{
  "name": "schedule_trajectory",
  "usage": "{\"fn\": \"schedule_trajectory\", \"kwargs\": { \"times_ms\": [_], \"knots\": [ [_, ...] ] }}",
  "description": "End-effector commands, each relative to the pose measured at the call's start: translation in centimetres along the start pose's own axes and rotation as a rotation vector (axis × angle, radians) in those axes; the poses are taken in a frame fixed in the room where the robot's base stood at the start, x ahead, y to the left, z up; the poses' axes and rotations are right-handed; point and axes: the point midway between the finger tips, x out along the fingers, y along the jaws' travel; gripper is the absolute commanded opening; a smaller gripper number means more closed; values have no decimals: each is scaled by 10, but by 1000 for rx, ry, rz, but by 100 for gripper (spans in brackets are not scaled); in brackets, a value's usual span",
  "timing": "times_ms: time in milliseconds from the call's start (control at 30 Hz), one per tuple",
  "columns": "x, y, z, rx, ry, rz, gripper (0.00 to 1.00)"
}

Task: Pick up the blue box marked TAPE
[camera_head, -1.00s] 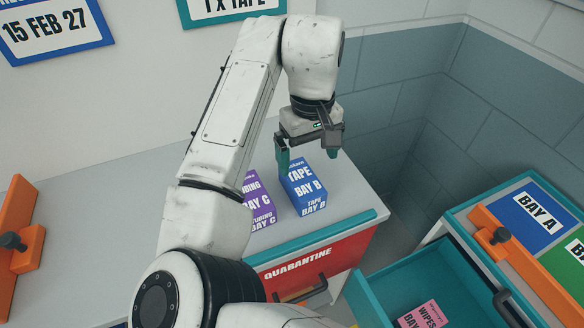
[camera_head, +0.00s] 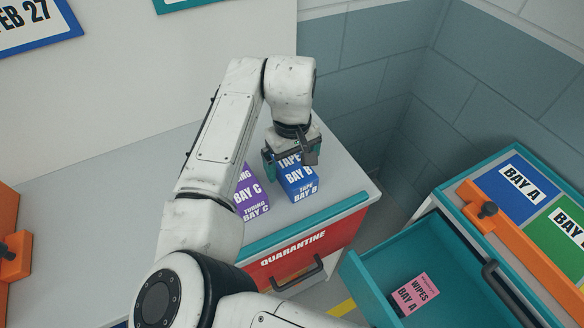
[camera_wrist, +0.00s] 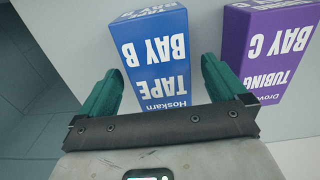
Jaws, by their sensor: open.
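The blue box marked TAPE, BAY B (camera_head: 298,184) stands on the grey counter top near its front edge. It also shows in the wrist view (camera_wrist: 157,50), with its lettering upside down. My gripper (camera_head: 290,160) is right above the box, covering its upper part in the head view. In the wrist view my gripper (camera_wrist: 160,85) has its two green fingers apart, one toward each side of the box's near end. I cannot tell whether either finger touches the box.
A purple box marked TUBING, BAY C (camera_head: 251,194) stands close to the left of the blue box. A red QUARANTINE drawer (camera_head: 300,245) is below the counter edge. At right, an open teal drawer holds a pink WIPES box (camera_head: 415,294). Orange bars stand at both sides.

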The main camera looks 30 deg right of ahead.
Motion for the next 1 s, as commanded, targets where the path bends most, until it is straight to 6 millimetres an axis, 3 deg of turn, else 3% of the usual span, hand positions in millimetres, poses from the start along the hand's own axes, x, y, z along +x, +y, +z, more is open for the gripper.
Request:
{"fn": "schedule_trajectory", "kwargs": {
  "times_ms": [133, 400, 1000],
  "knots": [
    [13, 0, 0, 0, 0, 0, 99],
    [16, 0, 0, 0, 1, 1, 98],
    [16, 0, 0, 0, 1, 0, 41]
  ]
}}
